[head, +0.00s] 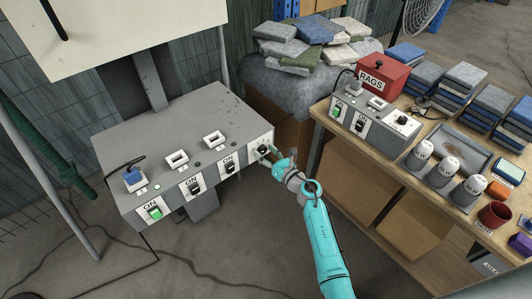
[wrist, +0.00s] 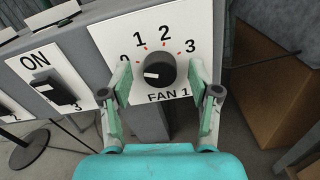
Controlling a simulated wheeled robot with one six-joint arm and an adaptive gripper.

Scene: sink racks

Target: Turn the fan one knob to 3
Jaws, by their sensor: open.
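The fan one knob (wrist: 160,70) is black and round, on a white plate (wrist: 183,93) marked FAN 1. The numbers 1, 2 and 3 arc over it; the 0 at the left is partly covered by a finger. Its white mark is on the left side, pointing left towards the 0. My gripper (wrist: 161,75) is open, with one finger on each side of the knob. A gap shows between the knob and each finger. In the head view my gripper (head: 274,157) is at the right end of the grey control box (head: 192,112).
An ON switch (wrist: 50,90) sits left of the knob on the same box front. Several more switches line the box. A wooden bench (head: 372,148) with a red RAGS box (head: 383,74) and shakers stands to the right. A cardboard box (wrist: 270,80) is behind at right.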

